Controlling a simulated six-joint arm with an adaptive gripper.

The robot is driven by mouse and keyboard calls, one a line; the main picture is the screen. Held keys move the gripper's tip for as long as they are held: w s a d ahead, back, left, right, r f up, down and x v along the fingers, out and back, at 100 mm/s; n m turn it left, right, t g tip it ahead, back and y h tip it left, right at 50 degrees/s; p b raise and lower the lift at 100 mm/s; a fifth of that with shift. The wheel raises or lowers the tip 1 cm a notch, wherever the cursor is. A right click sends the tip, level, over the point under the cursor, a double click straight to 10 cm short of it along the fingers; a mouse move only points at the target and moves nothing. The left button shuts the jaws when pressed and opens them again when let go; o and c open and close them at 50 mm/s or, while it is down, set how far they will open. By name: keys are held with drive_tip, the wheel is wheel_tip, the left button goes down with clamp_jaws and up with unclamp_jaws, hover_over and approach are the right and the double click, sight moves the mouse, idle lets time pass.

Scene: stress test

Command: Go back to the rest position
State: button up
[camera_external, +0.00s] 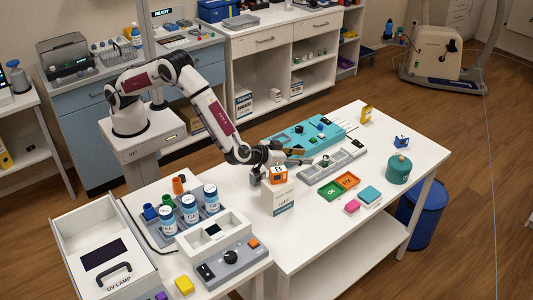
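My gripper (304,157) is at the end of my arm, above the left part of the white table, pointing right. It is beside the teal case and above and to the right of an orange cube (278,175) marked "B". The fingers are small in the picture, and I cannot tell whether they are apart or together. I see no clearly held thing. My arm bends up from its pedestal and slopes down to the right to the table.
The cube sits on a white box (279,198). A bottle rack (185,228) is at lower left.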

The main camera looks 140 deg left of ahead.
drive_tip(key=shift+r, duration=0.1)
drive_tip(key=w+d+r+m+t+h, duration=0.2)
drive_tip(key=w+d+r+t, duration=0.2)
drive_tip(key=d+r, duration=0.35)
drive_tip(key=w+d+r+m+t+h, duration=0.2)
drive_tip(key=w+d+r+t, duration=0.15)
drive_tip(key=d+r, duration=0.4)
drive_tip(key=s+d+r+m+t+h, duration=0.1)
drive_tip(key=s+d+r+m+h, duration=0.2)
drive_tip(key=d+r, duration=0.4)
drive_tip(key=s+d+r+m+t+h, duration=0.1)
drive_tip(key=s+d+r+m+h, duration=0.2)
drive_tip(key=d, duration=0.5)
drive_tip(key=s+d+r+m+g+h, duration=0.1)
drive_tip(key=s+d+m+h, duration=0.1)
drive_tip(key=s+d, duration=0.55)
drive_tip(key=s+d+r+m+g+h, duration=0.2)
drive_tip(key=s+d, duration=0.3)
drive_tip(key=s, duration=0.6)
drive_tip(key=s+f+m+g, duration=0.1)
drive_tip(key=s+f, duration=0.2)
drive_tip(key=s, duration=0.7)
drive_tip(key=s+f+g, duration=0.2)
drive_tip(key=s+f, duration=0.2)
drive_tip(key=s, duration=0.7)
drive_tip(key=shift+s+a+m+y, duration=0.25)
drive_tip(key=shift+a+m+y, duration=0.15)
